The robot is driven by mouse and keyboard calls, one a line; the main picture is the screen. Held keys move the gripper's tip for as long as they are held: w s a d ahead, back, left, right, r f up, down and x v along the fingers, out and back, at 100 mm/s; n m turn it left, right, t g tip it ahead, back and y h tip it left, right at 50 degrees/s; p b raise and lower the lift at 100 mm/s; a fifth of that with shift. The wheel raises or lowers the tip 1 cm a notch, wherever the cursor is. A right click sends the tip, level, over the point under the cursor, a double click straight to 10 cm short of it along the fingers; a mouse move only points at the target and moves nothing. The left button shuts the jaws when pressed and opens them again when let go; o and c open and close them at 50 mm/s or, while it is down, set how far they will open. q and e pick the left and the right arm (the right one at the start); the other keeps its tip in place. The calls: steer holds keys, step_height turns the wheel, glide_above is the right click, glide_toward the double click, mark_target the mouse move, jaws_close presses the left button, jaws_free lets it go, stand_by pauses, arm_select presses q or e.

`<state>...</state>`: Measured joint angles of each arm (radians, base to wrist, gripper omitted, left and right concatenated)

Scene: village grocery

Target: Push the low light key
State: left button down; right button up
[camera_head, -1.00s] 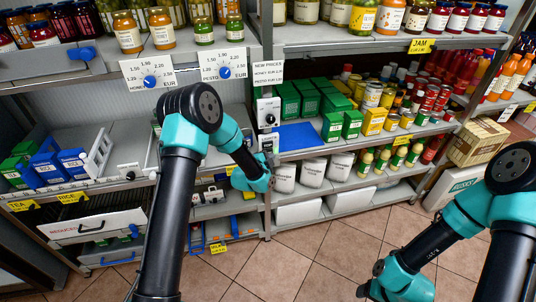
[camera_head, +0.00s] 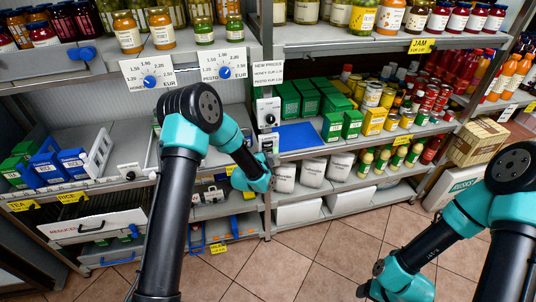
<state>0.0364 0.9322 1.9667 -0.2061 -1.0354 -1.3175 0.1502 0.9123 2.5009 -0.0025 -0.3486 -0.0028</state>
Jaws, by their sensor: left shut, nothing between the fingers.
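A white switch box (camera_head: 267,111) with a dark round knob is mounted on the shelf post in the middle. A small pale plate (camera_head: 268,138) sits below it on the same post, partly covered by my left gripper; I cannot make out a key on it. My left gripper (camera_head: 269,152) is shut and empty, at the end of the teal wrist, in front of or against this lower plate. I cannot tell whether it touches. My right arm reaches in at the lower right, over the floor; its teal wrist shows, but its fingers do not.
Blue price dials (camera_head: 150,82) sit on cards at the upper left. Green boxes (camera_head: 332,127) and a blue mat (camera_head: 298,137) lie on the shelf right of the post. A white-fronted drawer (camera_head: 98,226) is at the lower left. The tiled floor (camera_head: 310,262) is clear.

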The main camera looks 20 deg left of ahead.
arm_select(q)
steer(key=shift+w+a, duration=0.1)
steer(key=shift+w, duration=0.1)
stand_by(0.4)
steer(key=shift+w+a, duration=0.15)
steer(key=shift+w, duration=0.05)
steer(key=shift+s, duration=0.1)
stand_by(0.3)
steer(key=shift+s+d, duration=0.2)
steer(key=shift+s, duration=0.1)
steer(key=shift+s+d, duration=0.1)
steer(key=shift+s+d, duration=0.5)
steer(key=shift+s, duration=0.35)
steer(key=shift+s+d, duration=0.45)
steer(key=shift+s, duration=0.35)
steer(key=shift+s+d, duration=0.5)
steer(key=shift+s, duration=0.35)
